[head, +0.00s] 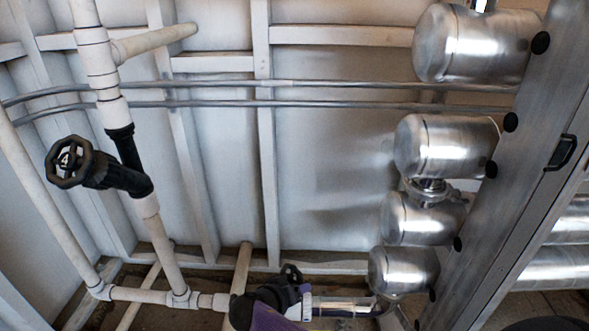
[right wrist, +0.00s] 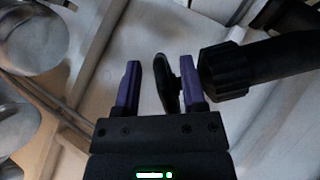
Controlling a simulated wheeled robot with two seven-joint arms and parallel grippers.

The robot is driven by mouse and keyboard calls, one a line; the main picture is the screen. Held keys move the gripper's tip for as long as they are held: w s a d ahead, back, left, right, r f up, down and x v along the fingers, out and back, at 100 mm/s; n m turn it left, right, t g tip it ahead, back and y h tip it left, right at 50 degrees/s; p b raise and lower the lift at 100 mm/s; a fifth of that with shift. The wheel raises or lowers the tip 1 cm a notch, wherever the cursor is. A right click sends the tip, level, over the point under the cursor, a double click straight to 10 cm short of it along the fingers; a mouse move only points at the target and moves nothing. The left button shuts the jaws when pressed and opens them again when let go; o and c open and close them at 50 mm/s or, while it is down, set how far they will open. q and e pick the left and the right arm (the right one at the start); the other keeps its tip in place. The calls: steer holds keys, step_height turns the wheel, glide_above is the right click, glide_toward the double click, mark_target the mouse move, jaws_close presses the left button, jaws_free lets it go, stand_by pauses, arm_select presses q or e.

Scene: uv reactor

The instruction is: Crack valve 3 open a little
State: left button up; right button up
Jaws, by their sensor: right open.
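A black valve with a handwheel (head: 291,275) sits on the white pipe run at the bottom of the head view. No number is readable on it, so I cannot tell if it is valve 3. My right gripper (head: 263,317) is purple and at this valve, partly hiding it. In the right wrist view, the right gripper (right wrist: 160,62) is open. The dark handwheel (right wrist: 167,84) shows edge-on between its two fingers, nearer the right finger. The ribbed valve collar (right wrist: 223,71) is just right of that finger. I cannot tell whether either finger touches the wheel. My left gripper is not in view.
Another black valve (head: 70,160), marked 4, is on the upright white pipe at left. Several shiny metal cylinders (head: 447,148) and a slanted metal frame (head: 500,190) stand at right. Thin grey conduits (head: 340,86) cross the panelled wall behind.

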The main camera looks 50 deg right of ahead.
jaws_close()
stand_by(0.3)
steer(key=shift+s+d+f+n+t+h, duration=0.2)
steer(key=shift+n+t+h, duration=0.35)
steer(key=shift+t, duration=0.45)
steer(key=t, duration=0.1)
steer(key=n+t, duration=0.1)
steer(key=shift+d+f+n+t+h, duration=0.25)
steer(key=shift+d+t+h, duration=0.05)
steer(key=shift+t+h, duration=0.1)
steer(key=n+t, duration=0.1)
steer(key=t, duration=0.2)
steer(key=shift+d+f+n, duration=0.15)
steer(key=shift+d+n, duration=0.25)
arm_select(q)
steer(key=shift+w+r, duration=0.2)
arm_select(e)
steer(key=shift+w+d+n+t, duration=0.15)
steer(key=shift+n+t, duration=0.45)
steer(key=shift+t, duration=0.6)
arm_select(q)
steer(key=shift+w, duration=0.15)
arm_select(e)
steer(key=shift+d+t, duration=0.15)
steer(key=shift+t, duration=0.15)
